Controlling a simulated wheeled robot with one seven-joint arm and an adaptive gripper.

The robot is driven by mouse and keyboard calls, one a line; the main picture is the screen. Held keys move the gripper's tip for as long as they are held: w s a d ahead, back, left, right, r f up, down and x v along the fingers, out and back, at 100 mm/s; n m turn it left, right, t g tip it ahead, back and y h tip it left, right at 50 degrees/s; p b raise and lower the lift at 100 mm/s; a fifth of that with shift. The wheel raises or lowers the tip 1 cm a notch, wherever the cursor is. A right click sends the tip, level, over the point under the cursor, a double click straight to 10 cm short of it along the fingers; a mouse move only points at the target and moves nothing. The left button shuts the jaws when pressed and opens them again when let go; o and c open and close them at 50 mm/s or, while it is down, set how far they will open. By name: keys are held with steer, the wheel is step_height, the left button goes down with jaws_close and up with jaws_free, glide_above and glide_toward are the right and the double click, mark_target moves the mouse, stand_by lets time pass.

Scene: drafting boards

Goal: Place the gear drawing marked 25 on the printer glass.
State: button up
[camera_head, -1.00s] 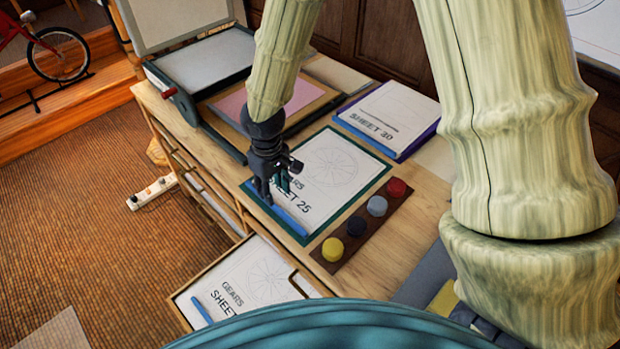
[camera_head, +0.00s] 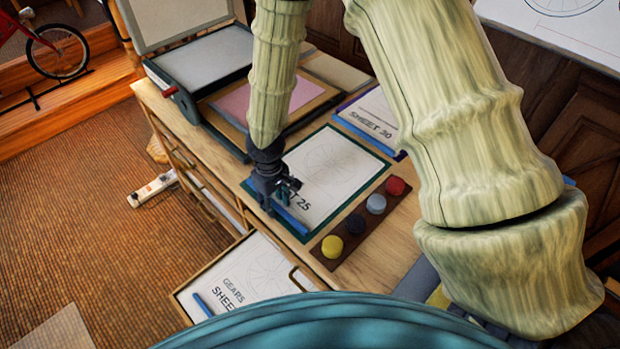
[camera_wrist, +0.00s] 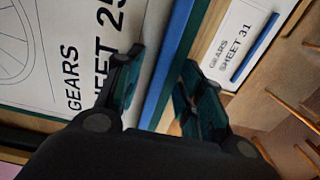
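The gear drawing marked 25 (camera_head: 335,175) lies on a green-edged board on the desk, with a blue strip (camera_head: 291,221) along its near edge. The wrist view shows its lettering (camera_wrist: 88,60) and the blue strip (camera_wrist: 166,65). My gripper (camera_head: 268,208) is low over the drawing's near left corner and partly hides its text. In the wrist view my gripper (camera_wrist: 160,85) is open, its fingers apart on either side of the strip. I cannot tell whether they touch it. The printer glass (camera_head: 208,62) is a grey panel at the back left, under a raised lid (camera_head: 175,18).
Sheet 31 (camera_wrist: 238,45) lies in an open drawer below the desk edge; it also shows in the head view (camera_head: 250,275). Sheet 30 (camera_head: 372,115) lies behind. A rack (camera_head: 355,232) of coloured knobs stands right of the drawing. A pink sheet (camera_head: 250,103) lies near the printer.

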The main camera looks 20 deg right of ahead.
steer(key=shift+w+f, duration=0.1)
jaws_close()
stand_by(0.3)
